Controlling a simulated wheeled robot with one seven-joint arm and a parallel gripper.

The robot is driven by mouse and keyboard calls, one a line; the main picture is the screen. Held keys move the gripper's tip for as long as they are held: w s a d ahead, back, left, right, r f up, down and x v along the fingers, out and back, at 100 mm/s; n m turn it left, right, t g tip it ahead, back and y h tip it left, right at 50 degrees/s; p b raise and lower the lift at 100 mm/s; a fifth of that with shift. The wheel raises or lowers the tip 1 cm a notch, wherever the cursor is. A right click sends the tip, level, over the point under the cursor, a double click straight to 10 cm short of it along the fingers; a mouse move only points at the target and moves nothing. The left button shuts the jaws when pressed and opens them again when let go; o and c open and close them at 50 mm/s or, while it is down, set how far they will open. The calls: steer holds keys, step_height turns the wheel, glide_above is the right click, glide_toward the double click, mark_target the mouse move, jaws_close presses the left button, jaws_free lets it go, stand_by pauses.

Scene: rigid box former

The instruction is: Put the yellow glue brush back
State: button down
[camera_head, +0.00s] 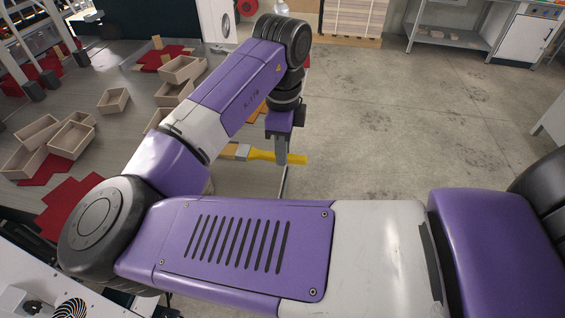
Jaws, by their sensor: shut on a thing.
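The yellow glue brush (262,155) shows in the head view below the end of my purple arm. Its yellow handle points right and its paler head points left. My gripper (281,160) points down and is shut on the yellow handle. The brush lies roughly level. I cannot tell whether it touches the grey surface beneath it. My arm hides part of the area to its left. I cannot make out a holder for the brush.
Several open wooden boxes (115,100) stand on the left, with red sheets (70,205) among them. A metal bench (447,38) and a white cabinet (525,38) stand at the back right. The concrete floor (400,120) on the right is clear.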

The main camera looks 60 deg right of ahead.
mark_target(283, 174)
steer(key=shift+f, duration=2.3)
steer(key=shift+f, duration=0.1)
steer(key=c, duration=1.3)
jaws_free()
steer(key=shift+o, duration=0.2)
step_height(283, 174, up, 12)
steer(key=shift+r, duration=0.1)
